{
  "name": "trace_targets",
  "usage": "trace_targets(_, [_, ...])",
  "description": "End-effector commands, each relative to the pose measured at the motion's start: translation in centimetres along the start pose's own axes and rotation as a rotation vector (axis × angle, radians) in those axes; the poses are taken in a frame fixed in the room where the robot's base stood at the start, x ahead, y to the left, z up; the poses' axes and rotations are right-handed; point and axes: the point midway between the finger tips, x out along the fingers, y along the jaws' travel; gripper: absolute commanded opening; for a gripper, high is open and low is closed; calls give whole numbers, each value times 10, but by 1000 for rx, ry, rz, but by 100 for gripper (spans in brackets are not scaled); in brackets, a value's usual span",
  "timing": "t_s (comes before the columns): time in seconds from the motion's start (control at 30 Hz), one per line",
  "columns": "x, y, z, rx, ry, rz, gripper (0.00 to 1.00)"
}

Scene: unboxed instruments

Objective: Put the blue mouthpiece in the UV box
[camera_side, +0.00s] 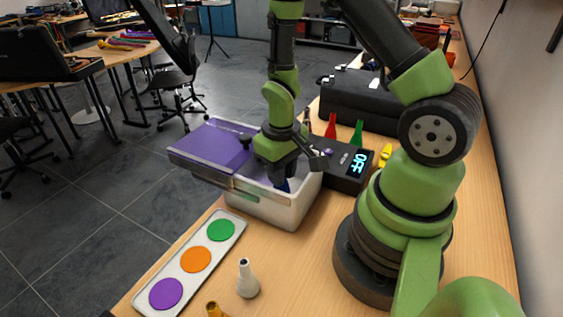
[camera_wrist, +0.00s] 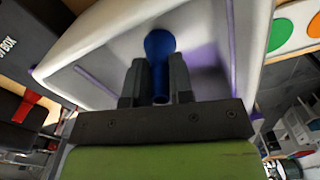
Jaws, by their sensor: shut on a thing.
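The blue mouthpiece (camera_wrist: 160,46) is between the two fingers of my gripper (camera_wrist: 156,80), which is shut on it. In the side view a small blue part of it (camera_side: 284,186) shows below my gripper (camera_side: 283,176), inside the opening of the white UV box (camera_side: 268,211). The box's pale inner walls surround the mouthpiece in the wrist view. Whether it touches the box floor I cannot tell. The box's purple lid (camera_side: 208,148) is open and leans out to the left. A black control unit (camera_side: 340,168) beside the box reads OFF.
Red (camera_side: 331,126), green (camera_side: 357,132) and yellow (camera_side: 385,155) mouthpieces stand behind the box and control unit. A grey mouthpiece (camera_side: 247,280) and a brass-coloured one (camera_side: 213,309) stand in front. A tray (camera_side: 151,282) with green, orange and purple discs lies at the front left.

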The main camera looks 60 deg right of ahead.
Motion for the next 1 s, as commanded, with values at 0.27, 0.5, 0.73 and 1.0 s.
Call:
trace_targets(0.27, [1, 0, 0, 0, 0, 0, 0])
trace_targets(0.5, [2, 0, 0, 0, 0, 0, 0])
trace_targets(0.73, [7, 0, 0, 0, 0, 0, 0])
trace_targets(1.0, [10, 0, 0, 0, 0, 0, 42])
